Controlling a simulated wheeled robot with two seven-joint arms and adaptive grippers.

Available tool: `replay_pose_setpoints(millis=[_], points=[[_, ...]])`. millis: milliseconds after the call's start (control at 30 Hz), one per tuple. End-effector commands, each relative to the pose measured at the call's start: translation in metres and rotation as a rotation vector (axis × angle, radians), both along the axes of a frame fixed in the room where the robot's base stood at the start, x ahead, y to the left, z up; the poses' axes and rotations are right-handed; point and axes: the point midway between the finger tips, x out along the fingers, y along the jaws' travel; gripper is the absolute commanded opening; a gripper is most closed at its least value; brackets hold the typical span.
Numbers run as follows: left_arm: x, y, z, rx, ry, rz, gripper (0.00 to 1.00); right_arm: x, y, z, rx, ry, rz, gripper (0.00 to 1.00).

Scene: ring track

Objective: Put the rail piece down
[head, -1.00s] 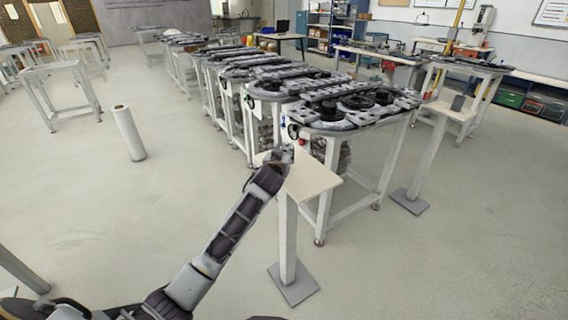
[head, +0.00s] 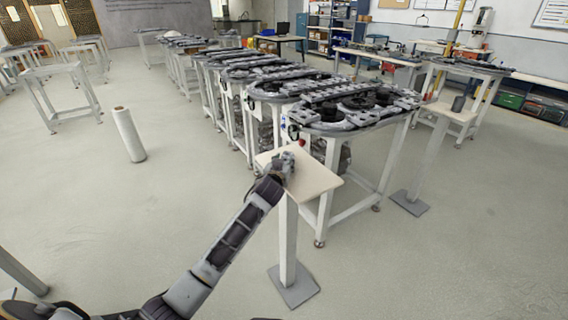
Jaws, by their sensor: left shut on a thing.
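My left gripper (head: 284,163) is over the small beige-topped stand (head: 318,180), near its back left part. It is shut on the rail piece, which is too small and too covered by the gripper to make out clearly. I cannot tell whether the piece touches the stand top. My right gripper is not in view.
A ring track table (head: 352,128) with dark rails stands just behind the stand, and more such tables run back in a row. A second stand (head: 447,110) at the right bears a dark grey object (head: 458,103). A white roll (head: 128,135) stands on open floor at left.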

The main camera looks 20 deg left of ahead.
Motion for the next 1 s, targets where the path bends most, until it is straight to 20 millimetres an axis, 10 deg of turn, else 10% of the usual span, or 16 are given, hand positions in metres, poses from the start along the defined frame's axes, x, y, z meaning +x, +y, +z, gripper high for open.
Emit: replay_pose_setpoints(millis=[300,333,500,1000], points=[[0.0,0.0,0.002,0.0,-0.006,-0.001,0.0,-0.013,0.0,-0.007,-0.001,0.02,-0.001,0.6],[0.0,0.0,-0.002,0.0,0.001,0.0,0.41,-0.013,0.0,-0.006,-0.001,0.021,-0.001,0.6],[0.0,0.0,-0.002,0.0,0.0,0.0,0.6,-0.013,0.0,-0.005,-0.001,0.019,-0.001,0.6],[-0.002,0.0,0.001,0.0,0.0,0.0,0.6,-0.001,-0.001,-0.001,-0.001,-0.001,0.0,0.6]])
